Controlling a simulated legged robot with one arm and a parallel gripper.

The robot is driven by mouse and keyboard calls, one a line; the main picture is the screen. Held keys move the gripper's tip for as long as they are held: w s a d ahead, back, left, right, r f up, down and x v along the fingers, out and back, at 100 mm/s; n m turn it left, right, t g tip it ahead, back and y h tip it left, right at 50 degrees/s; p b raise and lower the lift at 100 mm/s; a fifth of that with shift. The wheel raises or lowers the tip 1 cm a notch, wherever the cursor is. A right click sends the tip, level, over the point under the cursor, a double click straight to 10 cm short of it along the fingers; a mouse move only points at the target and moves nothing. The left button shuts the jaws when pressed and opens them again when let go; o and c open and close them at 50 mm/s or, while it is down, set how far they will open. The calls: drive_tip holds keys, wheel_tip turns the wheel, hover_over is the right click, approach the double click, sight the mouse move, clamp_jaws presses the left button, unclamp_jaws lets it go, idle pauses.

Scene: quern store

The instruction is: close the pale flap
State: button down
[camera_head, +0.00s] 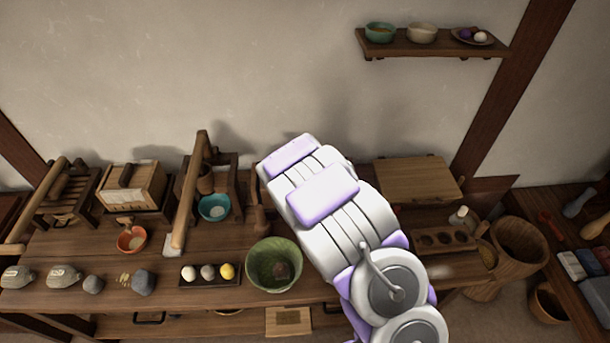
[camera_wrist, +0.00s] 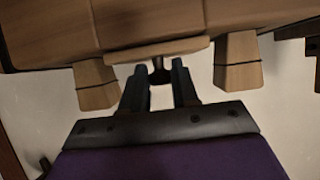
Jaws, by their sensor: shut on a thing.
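In the wrist view, a pale flap (camera_wrist: 155,50) shows as a thin, light wooden strip along the lower edge of a brown wooden body (camera_wrist: 150,20). A small dark knob (camera_wrist: 160,74) hangs at the flap's middle. My gripper (camera_wrist: 160,90) has its two dark fingers on either side of this knob and is shut on it. The knob's end is partly hidden between the fingers. In the head view, my arm covers the gripper and whatever it holds, so the flap cannot be made out there.
Two wooden legs (camera_wrist: 97,85) (camera_wrist: 238,65) flank my fingers closely. On the long workbench (camera_head: 95,243) stand a green bowl (camera_head: 274,265), a tray with three balls (camera_head: 210,282) and several stones. A pale wooden board (camera_head: 417,178) lies right of my arm. A wall shelf (camera_head: 435,45) holds bowls.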

drive_tip(key=shift+s+d+f, duration=0.1)
drive_tip(key=shift+s+f, duration=0.25)
drive_tip(key=shift+f, duration=0.3)
drive_tip(key=c, duration=1.1)
unclamp_jaws()
drive_tip(key=shift+o, duration=1.1)
drive_tip(key=shift+s+f, duration=0.1)
drive_tip(key=shift+s, duration=0.1)
drive_tip(key=r+p+v, duration=0.1)
drive_tip(key=p+v, duration=0.3)
drive_tip(key=v, duration=0.4)
drive_tip(key=shift+a+r+p, duration=0.35)
drive_tip(key=shift+r+p, duration=0.05)
